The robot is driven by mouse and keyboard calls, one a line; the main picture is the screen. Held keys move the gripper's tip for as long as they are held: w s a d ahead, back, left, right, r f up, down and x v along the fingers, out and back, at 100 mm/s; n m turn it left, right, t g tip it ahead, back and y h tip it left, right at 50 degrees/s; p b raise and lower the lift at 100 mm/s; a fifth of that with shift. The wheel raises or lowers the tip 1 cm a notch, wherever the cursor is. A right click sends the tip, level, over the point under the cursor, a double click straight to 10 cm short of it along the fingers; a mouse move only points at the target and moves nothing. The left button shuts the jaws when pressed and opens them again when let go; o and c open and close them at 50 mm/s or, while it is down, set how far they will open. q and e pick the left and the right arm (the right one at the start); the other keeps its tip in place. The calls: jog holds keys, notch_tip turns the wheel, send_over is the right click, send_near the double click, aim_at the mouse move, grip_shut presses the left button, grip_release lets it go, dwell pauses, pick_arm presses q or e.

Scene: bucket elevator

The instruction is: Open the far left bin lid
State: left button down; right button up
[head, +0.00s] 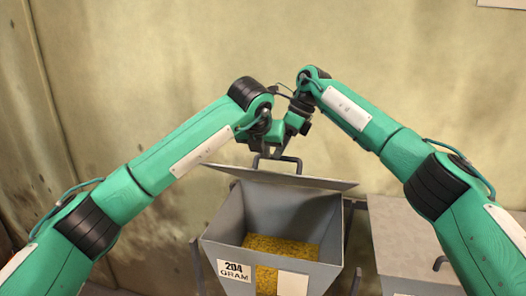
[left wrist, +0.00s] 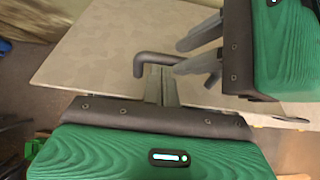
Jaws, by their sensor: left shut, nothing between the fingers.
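The grey bin (head: 222,243) labelled "204 GRAM" stands in the middle of the head view, with yellow grain inside. Its lid (head: 315,182) is raised and seen nearly edge-on behind the opening. The lid's dark bar handle (head: 296,161) shows at its upper edge. In the left wrist view the lid (left wrist: 100,60) is a flat plate and the bent handle (left wrist: 152,61) rises from it. My left gripper (left wrist: 164,76) is shut and empty, its fingertips close beside the handle. My right gripper (left wrist: 178,57) comes in from the right, fingers apart, near the handle's other side.
A second grey bin (head: 425,225) with its lid down and a dark handle (head: 440,262) stands at the right. A plain wall (head: 160,60) is behind the bins. My two grippers are very close together above the lid.

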pick_arm(q)
jog(key=shift+w+f, duration=0.2)
jog(key=shift+w, duration=0.05)
pick_arm(e)
jog(key=o, duration=0.4)
jog(key=shift+w+d+f, duration=0.25)
jog(key=shift+w+f, duration=0.1)
jog(key=shift+f, duration=0.15)
jog(key=shift+c, duration=0.2)
pick_arm(q)
jog(key=shift+w+d+f, duration=0.2)
jog(key=shift+w, duration=0.2)
pick_arm(e)
jog(key=shift+w+d+f, duration=0.1)
jog(key=shift+w+d, duration=0.05)
jog(key=shift+w, duration=0.2)
pick_arm(q)
jog(key=shift+s+a+r, duration=0.1)
jog(key=shift+s+r, duration=0.05)
jog(key=shift+s, duration=0.05)
pick_arm(e)
jog(key=shift+s+r, duration=0.2)
pick_arm(q)
jog(key=shift+w, duration=0.1)
pick_arm(e)
jog(key=shift+w, duration=0.1)
